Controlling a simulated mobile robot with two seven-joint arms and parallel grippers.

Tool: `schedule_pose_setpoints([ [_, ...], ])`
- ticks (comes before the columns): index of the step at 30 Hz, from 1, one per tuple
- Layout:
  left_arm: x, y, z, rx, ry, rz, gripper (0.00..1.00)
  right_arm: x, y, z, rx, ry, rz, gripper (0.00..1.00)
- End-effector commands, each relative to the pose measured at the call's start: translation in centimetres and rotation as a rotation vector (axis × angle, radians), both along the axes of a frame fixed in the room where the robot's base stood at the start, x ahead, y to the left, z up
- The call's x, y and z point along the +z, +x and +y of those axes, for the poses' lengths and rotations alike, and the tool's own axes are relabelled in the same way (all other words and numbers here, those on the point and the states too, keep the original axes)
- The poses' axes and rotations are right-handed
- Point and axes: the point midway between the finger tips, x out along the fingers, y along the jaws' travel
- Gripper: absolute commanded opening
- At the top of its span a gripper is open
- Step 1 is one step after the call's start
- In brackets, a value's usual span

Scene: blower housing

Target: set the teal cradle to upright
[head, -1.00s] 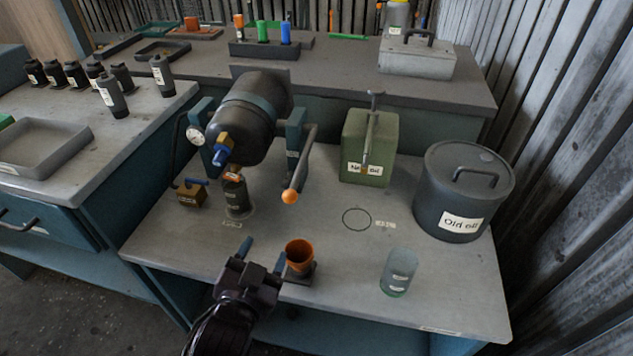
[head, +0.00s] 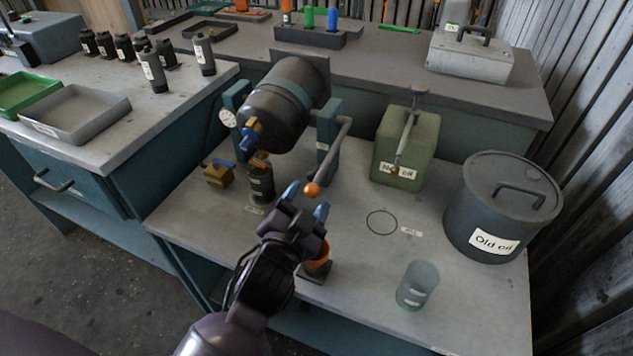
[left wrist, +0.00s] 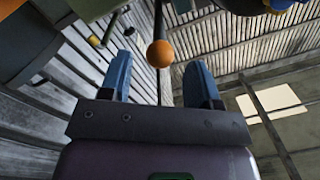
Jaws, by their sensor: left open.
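The teal cradle (head: 327,135) stands on the near bench, with a teal band around a dark cylindrical housing (head: 272,112). The housing is tilted, its fitted end with a blue-and-brass valve (head: 250,135) low and toward the front left. A grey lever (head: 337,155) runs from the cradle's right side down to an orange ball knob (head: 311,190). My left gripper (head: 306,201) is open at the knob. In the left wrist view the knob (left wrist: 160,53) shows between the two blue fingertips (left wrist: 159,62), apart from both. My right gripper is not in view.
A dark bottle (head: 261,182) and a brass block (head: 218,175) stand left of my gripper. An orange cup (head: 318,258) is partly hidden behind it. A glass jar (head: 417,285), green can (head: 405,150) and "Old oil" drum (head: 500,205) stand right. The bench around the drawn circle (head: 382,222) is clear.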

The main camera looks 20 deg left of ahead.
Motion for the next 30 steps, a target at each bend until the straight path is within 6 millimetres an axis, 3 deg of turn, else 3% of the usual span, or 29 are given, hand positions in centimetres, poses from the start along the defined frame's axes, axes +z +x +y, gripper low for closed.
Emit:
schedule_pose_setpoints([
  [12, -0.1, 4.4, 0.0, -0.001, 0.0, 0.001, 0.56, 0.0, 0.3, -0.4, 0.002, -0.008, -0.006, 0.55],
  [25, 0.0, 5.0, 0.1, -0.001, -0.001, 0.001, 0.56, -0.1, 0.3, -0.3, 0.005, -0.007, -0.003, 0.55],
  [30, 0.0, 5.0, 0.1, -0.001, -0.001, 0.001, 0.32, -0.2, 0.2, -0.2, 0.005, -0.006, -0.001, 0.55],
])
